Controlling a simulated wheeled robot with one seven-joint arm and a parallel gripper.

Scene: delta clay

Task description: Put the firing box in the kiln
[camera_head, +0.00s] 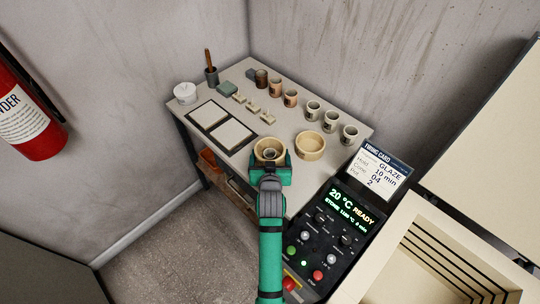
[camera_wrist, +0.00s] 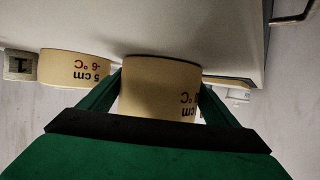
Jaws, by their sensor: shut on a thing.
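The firing box (camera_head: 258,147) is a round cream tub with a smaller round thing inside, seen over the table's near edge. My gripper (camera_head: 270,163) is shut on its wall. In the wrist view the held firing box (camera_wrist: 155,90) sits between both fingers, with partly hidden "cm" and "°C" print. I cannot tell whether it touches the table. The kiln (camera_head: 440,218) is at the lower right, open at the top, with dark grooves along its inner wall. A second round cream tub (camera_head: 310,145) stands just right of the held one; it also shows in the wrist view (camera_wrist: 75,67).
The table (camera_head: 350,112) carries several cups (camera_head: 331,120), small blocks (camera_head: 253,106), two framed pale slabs (camera_head: 231,134) and a white lidded jar (camera_head: 185,92). A control panel (camera_head: 338,230) reading READY and a firing card (camera_head: 382,168) stand between table and kiln.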

